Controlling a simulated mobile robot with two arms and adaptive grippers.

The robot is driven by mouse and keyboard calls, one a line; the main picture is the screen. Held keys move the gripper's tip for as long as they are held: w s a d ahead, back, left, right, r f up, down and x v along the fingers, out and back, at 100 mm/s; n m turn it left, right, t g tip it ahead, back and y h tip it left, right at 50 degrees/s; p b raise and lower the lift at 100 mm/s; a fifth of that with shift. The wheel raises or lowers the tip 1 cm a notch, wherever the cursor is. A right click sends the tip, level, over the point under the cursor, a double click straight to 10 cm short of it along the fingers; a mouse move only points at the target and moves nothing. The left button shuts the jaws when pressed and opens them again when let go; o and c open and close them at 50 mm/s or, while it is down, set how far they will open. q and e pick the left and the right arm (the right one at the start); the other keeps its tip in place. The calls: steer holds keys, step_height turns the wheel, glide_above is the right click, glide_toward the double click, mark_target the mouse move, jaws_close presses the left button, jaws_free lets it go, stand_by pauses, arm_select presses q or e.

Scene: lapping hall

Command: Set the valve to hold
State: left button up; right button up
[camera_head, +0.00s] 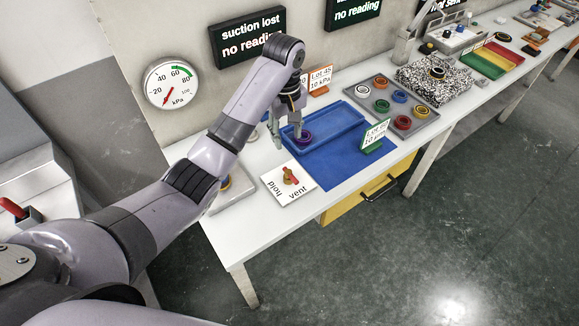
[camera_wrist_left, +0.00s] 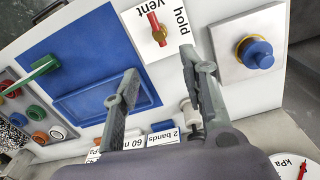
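The valve is a white plate (camera_head: 305,187) with a red handle (camera_head: 291,175) on a brass hub, lettered "hold" and "vent". My left gripper (camera_head: 287,143) is over the bench, behind the valve by the blue tray, not touching the handle. In the left wrist view its fingers (camera_wrist_left: 158,64) stand wide apart with nothing between them. My right gripper is not in view.
A blue button (camera_wrist_left: 259,53) on a plate sits beside the valve. The wall gauge (camera_head: 171,84) needle points low; a sign (camera_head: 248,36) reads "suction lost, no reading".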

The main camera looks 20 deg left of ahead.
mark_target(289, 172)
arm_select(q)
step_height(289, 172, down, 16)
steer(key=shift+w+d, duration=0.15)
steer(key=shift+c, duration=0.6)
jaws_close()
